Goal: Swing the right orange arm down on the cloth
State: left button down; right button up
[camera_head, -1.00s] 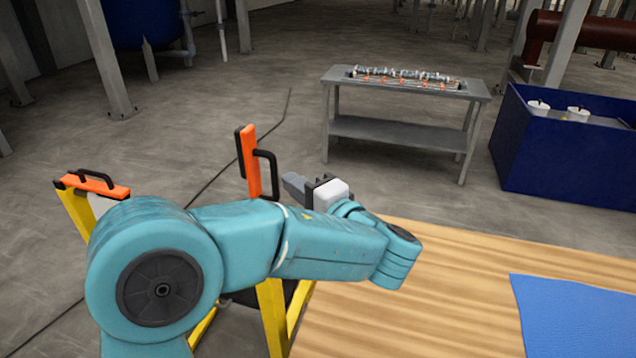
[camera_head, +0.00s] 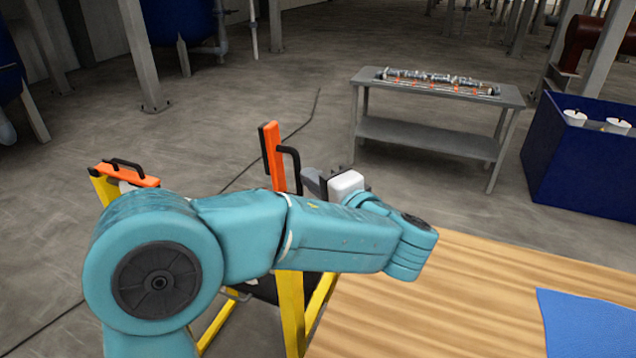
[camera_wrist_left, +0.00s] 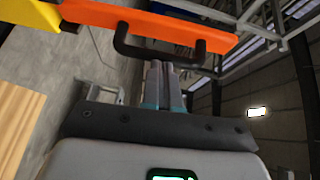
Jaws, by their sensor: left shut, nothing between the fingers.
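The right orange arm (camera_head: 273,157) stands upright on the yellow frame (camera_head: 291,310), with its black handle (camera_head: 294,168) on the right side. The left orange arm (camera_head: 124,176) lies flat over the frame's left post, with a small white patch, perhaps cloth, beneath it. My left gripper (camera_head: 312,182) is shut and empty, just right of the handle. In the left wrist view its fingertips (camera_wrist_left: 162,68) point at the black handle (camera_wrist_left: 150,56) of the orange arm (camera_wrist_left: 170,28); I cannot tell if they touch. My arm hides much of the frame. My right gripper is not visible.
A wooden table (camera_head: 430,320) with a blue sheet (camera_head: 585,325) fills the lower right. A grey bench (camera_head: 430,135) with metal parts and a blue bin (camera_head: 570,165) stand farther back. Open concrete floor lies behind the frame.

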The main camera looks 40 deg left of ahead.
pick_arm(q)
jog(key=s+a+r+n+h+b, duration=0.2)
jog(key=s+a+n+h, duration=0.1)
jog(key=a+h, duration=0.55)
jog(key=s+a+f+n+h+b, duration=0.1)
jog(key=a+f+n+h+b, duration=0.1)
jog(key=a+f+h, duration=0.2)
jog(key=a+f, duration=0.3)
jog(key=a, duration=0.4)
jog(key=shift+s+f, duration=0.4)
pick_arm(e)
jog(key=x, duration=0.4)
jog(key=shift+s+a+f, duration=0.15)
jog(key=shift+s+a, duration=0.05)
jog(key=shift+s, duration=0.1)
pick_arm(q)
jog(key=shift+f, duration=0.1)
